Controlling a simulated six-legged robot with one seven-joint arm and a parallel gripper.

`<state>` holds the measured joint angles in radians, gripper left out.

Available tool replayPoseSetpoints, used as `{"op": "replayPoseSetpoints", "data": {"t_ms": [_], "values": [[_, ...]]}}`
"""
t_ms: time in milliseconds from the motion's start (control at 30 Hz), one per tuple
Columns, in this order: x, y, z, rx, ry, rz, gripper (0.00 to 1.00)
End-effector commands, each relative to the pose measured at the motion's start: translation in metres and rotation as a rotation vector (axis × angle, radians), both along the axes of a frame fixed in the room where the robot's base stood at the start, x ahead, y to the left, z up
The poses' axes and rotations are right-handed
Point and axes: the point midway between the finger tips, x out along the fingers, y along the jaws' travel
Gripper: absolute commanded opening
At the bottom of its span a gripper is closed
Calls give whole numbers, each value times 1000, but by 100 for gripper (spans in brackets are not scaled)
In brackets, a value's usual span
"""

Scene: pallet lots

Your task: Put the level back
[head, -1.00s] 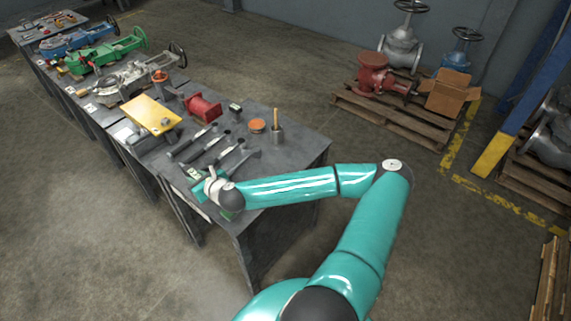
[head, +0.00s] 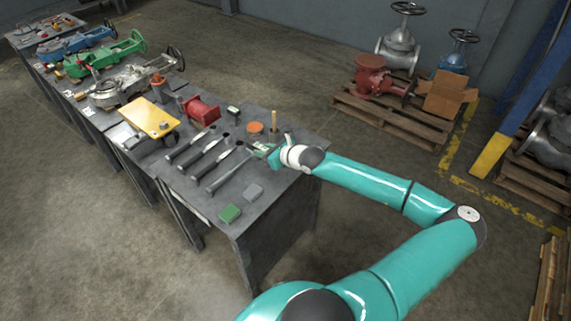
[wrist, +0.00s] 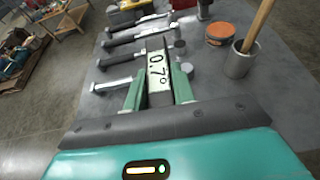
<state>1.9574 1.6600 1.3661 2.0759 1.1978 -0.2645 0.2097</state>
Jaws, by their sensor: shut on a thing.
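The level (wrist: 156,68) is a narrow dark bar with a pale face reading 0.7°. In the wrist view it stands between the green fingers of my gripper (wrist: 157,88), which is shut on it. In the head view my gripper (head: 268,150) is over the right end of the near workbench (head: 285,195), by the hammers' heads. A small pale bit of the level shows at its tip. Whether the level touches the bench top is not clear.
Several hammers (head: 208,160) lie in a row left of my gripper. A cup with a wooden handle (head: 273,133) and an orange tin (head: 255,127) stand just behind.

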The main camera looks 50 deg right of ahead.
Motion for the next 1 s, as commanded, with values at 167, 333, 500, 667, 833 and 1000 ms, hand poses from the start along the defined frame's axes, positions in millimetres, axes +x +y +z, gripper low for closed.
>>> {"op": "replayPoseSetpoints", "data": {"t_ms": [167,333,500,667,833,1000], "values": [[-4,-14,-9,-5,5,6,0],[-8,-24,-14,-4,5,5,0],[-13,-41,-28,-8,4,1,0],[-20,-61,-53,-4,1,1,0],[-23,-70,-65,-2,-1,1,0],[-26,-77,-83,4,-2,1,0]]}}
